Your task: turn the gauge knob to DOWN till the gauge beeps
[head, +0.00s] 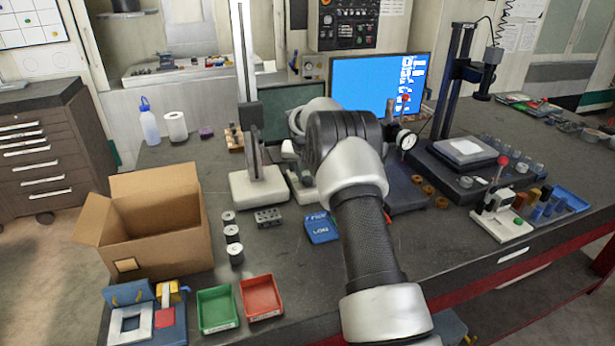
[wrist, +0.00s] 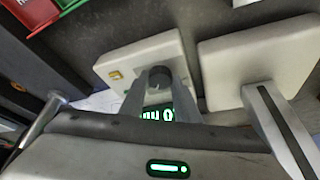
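In the wrist view the gauge's dark round knob (wrist: 158,78) is in the upper middle, with a pale base (wrist: 125,62) behind it. A green lit display (wrist: 157,114) shows below it, partly covered, and I cannot read it surely. My gripper (wrist: 160,88) reaches to the knob, with one grey finger on each side. The fingertips look close against the knob, but I cannot tell whether they press on it. In the head view my arm hides the knob and most of the gauge; only part of its pale base (head: 303,191) shows.
A second pale base with a slotted upright (wrist: 272,112) stands close beside the gauge; it also shows in the head view (head: 260,188). An open cardboard box (head: 160,235), a green tray (head: 217,310) and a red tray (head: 262,297) are at the left. A blue pouch (head: 320,228) lies near my arm.

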